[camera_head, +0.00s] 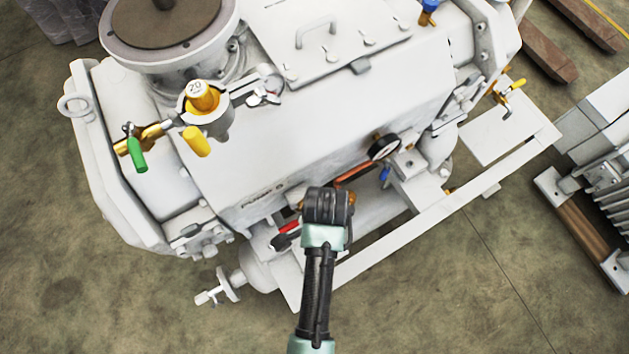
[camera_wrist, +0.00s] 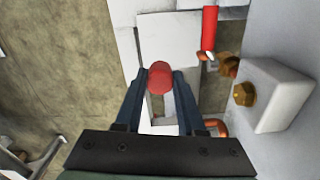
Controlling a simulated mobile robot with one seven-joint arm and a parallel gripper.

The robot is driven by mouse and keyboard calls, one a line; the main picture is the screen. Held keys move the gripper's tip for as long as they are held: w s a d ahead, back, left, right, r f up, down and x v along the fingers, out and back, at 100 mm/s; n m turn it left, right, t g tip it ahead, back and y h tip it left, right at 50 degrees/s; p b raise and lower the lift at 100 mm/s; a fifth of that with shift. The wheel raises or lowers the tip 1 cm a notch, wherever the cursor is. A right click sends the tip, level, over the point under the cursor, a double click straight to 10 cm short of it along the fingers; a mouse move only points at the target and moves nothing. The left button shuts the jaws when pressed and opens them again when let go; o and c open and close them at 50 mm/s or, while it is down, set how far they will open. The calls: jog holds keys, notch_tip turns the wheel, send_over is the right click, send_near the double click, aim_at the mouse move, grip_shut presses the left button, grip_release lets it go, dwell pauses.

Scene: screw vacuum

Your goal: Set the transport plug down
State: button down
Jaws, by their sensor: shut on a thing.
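In the wrist view my gripper (camera_wrist: 160,82) is shut on a small red round-ended piece, which I take to be the transport plug (camera_wrist: 159,77). The plug sits between the two dark fingertips, above a pale grey surface of the machine frame. I cannot tell whether the plug touches that surface. In the head view my arm reaches to the front lower side of the white pump (camera_head: 300,135). My wrist hides the fingers and the plug there.
A red-handled valve (camera_wrist: 209,30) and brass fittings (camera_wrist: 243,94) are close to the right of my gripper. A pressure gauge (camera_head: 384,148) and copper pipe (camera_head: 353,174) are beside my wrist. The white base frame (camera_head: 375,240) runs along the front. Open floor (camera_head: 440,290) lies beyond it.

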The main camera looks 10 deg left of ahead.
jog(key=shift+s+f+m+b, duration=0.15)
jog(key=shift+f+m+b, duration=0.1)
jog(key=shift+f, duration=0.4)
jog(key=shift+s+f+m+b, duration=0.1)
jog(key=shift+f+m+b, duration=0.1)
jog(key=shift+f, duration=0.4)
notch_tip(320, 180, down, 10)
jog(key=b, duration=0.3)
jog(key=shift+f, duration=0.2)
jog(key=c, duration=0.5)
grip_release()
notch_tip(320, 180, up, 12)
jog(key=p, duration=0.3)
jog(key=shift+r+p, duration=0.25)
jog(key=shift+p, duration=0.05)
